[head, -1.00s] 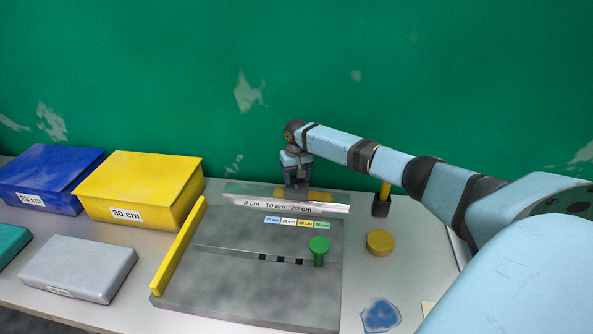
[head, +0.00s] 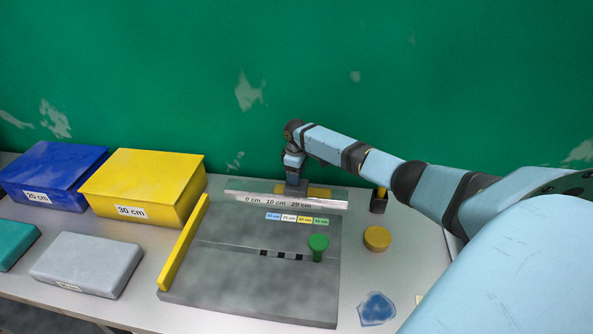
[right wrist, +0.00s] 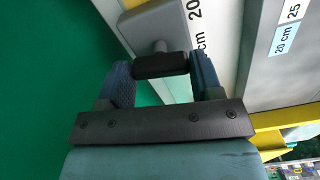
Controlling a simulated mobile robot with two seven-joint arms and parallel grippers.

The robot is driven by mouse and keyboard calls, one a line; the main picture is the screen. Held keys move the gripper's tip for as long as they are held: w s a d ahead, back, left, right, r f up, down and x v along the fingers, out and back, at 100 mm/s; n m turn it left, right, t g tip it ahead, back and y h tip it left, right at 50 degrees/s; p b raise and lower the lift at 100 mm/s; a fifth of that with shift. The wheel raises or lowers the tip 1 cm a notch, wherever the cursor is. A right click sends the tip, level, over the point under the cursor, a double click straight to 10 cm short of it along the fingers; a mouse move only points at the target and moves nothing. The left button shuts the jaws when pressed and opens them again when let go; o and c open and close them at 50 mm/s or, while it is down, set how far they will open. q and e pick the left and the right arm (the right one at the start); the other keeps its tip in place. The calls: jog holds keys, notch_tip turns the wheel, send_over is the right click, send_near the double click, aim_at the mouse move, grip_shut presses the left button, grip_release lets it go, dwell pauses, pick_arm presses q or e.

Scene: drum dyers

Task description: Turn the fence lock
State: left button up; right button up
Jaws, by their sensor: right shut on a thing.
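In the right wrist view, the fence lock appears as a black cylindrical grip (right wrist: 160,65) on a grey lever (right wrist: 150,28), beside the white scale. My right gripper (right wrist: 162,72) is shut on this grip, with one finger at each end. In the head view my right gripper (head: 296,186) reaches down behind the scale strip (head: 270,202); it hides the lock there. A yellow bar (head: 184,242), perhaps the fence, stands along the left edge of the grey plate (head: 240,285). My left gripper is not in view.
A green knob (head: 318,243) stands on the plate's right side. A yellow disc (head: 377,238) and a blue piece (head: 376,309) lie to the right. A yellow box (head: 145,188), a blue box (head: 52,175) and a grey block (head: 87,263) stand left. A green wall (head: 180,80) is close behind.

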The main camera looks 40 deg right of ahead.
jog(key=shift+n, duration=0.9)
jog(key=o, duration=0.9)
notch_tip(320, 180, up, 14)
jog(key=shift+f+b, duration=0.1)
jog(key=shift+b, duration=0.5)
jog(key=shift+a, duration=0.1)
